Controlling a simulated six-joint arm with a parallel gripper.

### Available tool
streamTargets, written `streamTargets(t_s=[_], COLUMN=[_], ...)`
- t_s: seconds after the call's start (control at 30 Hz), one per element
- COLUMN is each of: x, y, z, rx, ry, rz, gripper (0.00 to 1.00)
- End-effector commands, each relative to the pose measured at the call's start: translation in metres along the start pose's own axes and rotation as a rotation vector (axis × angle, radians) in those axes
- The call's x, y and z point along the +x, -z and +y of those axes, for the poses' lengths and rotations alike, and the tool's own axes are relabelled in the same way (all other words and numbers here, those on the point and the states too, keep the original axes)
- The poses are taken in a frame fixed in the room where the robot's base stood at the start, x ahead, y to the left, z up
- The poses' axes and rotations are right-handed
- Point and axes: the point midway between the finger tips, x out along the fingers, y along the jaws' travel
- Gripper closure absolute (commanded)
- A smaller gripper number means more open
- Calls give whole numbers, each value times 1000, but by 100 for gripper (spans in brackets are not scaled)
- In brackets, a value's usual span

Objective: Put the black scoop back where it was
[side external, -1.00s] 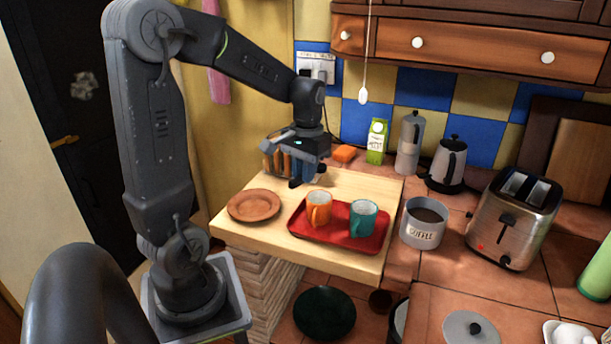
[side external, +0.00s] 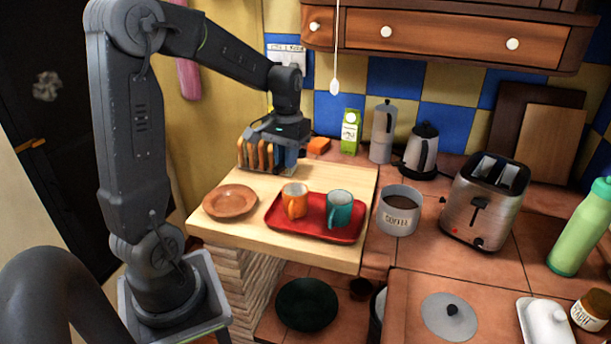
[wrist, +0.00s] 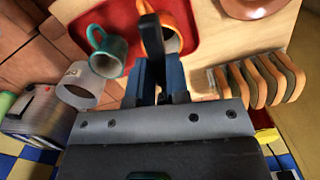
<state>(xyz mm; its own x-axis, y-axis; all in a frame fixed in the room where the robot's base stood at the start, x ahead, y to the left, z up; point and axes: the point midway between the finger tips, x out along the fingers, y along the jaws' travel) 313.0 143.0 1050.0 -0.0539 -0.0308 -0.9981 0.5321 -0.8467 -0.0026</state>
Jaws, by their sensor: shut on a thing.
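My gripper (side external: 285,160) is over the back of the wooden board, beside the toast rack. In the wrist view my gripper (wrist: 156,82) has its blue fingers close together, shut on a narrow black thing, which I take to be the black scoop (wrist: 149,36). It reaches out past the fingertips, over the orange mug in that picture. The scoop's far end is hard to make out, and in the side view it is mostly hidden by the gripper. A grey coffee canister (side external: 398,222), with dark coffee inside, stands right of the board; it also shows in the wrist view (wrist: 82,88).
The board (side external: 225,238) holds a brown plate (side external: 230,202), a red tray (side external: 345,236) with an orange mug (side external: 295,203) and a teal mug (side external: 339,210), and the toast rack (side external: 255,157).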

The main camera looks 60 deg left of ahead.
Motion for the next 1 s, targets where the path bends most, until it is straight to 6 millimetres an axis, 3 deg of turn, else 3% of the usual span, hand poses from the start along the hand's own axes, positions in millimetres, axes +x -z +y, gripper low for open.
streamTargets(t_s=[0.3, 0.5, 0.67, 1.0], x=[19, 36, 45, 100], y=[118, 165, 181, 185], z=[-6, -9, -10, -10], rx=[-137, -200, -223, -226], ry=[-2, -5, -7, -7], rz=[47, 72, 81, 81], gripper=[100, 100, 100, 100])
